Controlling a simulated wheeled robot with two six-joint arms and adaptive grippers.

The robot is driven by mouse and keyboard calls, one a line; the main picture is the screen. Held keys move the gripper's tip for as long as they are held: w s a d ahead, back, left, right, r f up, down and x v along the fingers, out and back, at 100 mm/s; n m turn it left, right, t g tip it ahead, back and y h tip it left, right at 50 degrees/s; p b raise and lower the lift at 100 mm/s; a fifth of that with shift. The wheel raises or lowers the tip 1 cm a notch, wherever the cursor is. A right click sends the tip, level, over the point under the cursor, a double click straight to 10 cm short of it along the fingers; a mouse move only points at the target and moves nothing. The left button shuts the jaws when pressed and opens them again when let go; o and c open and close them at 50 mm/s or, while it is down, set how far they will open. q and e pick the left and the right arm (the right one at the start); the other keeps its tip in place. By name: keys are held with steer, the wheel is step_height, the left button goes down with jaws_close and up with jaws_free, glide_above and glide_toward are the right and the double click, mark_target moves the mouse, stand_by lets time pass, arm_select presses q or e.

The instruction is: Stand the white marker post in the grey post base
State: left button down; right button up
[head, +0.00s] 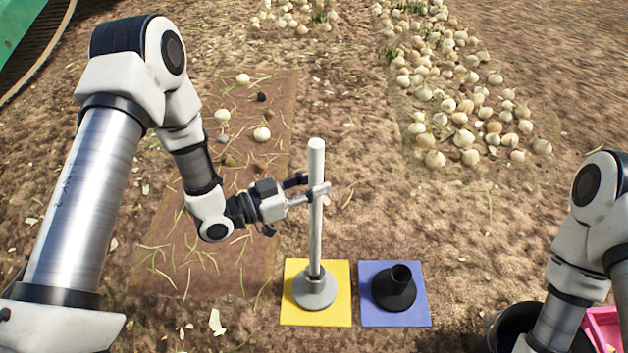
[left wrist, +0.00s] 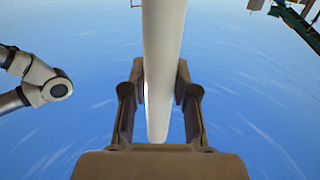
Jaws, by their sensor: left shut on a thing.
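The white marker post (head: 316,215) stands upright, its lower end meeting the collar of the grey post base (head: 315,290). How deep it sits in the collar cannot be told. The grey base rests on a yellow square (head: 290,315). My left gripper (head: 318,190) is shut on the post in its upper part, a little below the top. In the left wrist view the post (left wrist: 163,60) runs between the two fingers (left wrist: 160,105), with one rounded end showing. My right arm shows at the right edge, but its gripper is not in view.
A black base (head: 394,288) sits on a blue square (head: 415,315) just right of the yellow one. A brown mat (head: 160,265) with onions and scraps lies left. Onions (head: 460,120) are heaped behind. A pink crate (head: 603,325) stands at lower right.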

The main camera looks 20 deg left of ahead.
mark_target(314, 208)
arm_select(q)
steer(key=shift+f+b, duration=2.45)
steer(key=shift+f, duration=1.45)
steer(key=c, duration=0.8)
jaws_free()
steer(key=v, duration=1.2)
steer(key=shift+s, duration=0.1)
